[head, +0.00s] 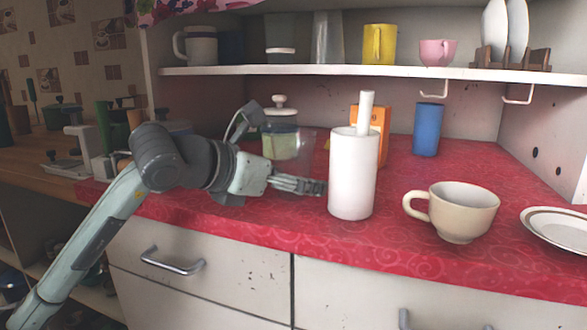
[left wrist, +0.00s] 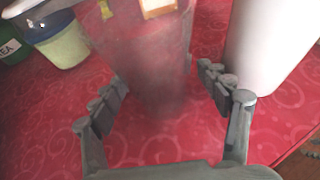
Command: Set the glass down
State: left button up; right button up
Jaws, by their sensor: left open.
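The glass (left wrist: 150,65) is clear and faint. In the left wrist view it appears upright on the red counter, between my open fingers and just beyond their tips. In the head view it shows only weakly (head: 305,147), in front of a lidded jar. My left gripper (head: 275,156) is open, low over the counter, with its fingers spread; both fingers also show in the left wrist view (left wrist: 162,95). Neither finger visibly touches the glass. My right gripper is not in view.
A white cylinder with a thin post (head: 353,175) stands close right of my left gripper. Behind are the lidded jar (head: 281,140), an orange box (head: 383,122) and a blue cup (head: 426,130). A cream cup (head: 463,212) and plate (head: 560,228) lie right. A shelf (head: 330,71) overhangs the counter.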

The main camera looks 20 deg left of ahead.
pick_arm(q)
jog(key=shift+r, duration=0.1)
jog(key=c, duration=1.6)
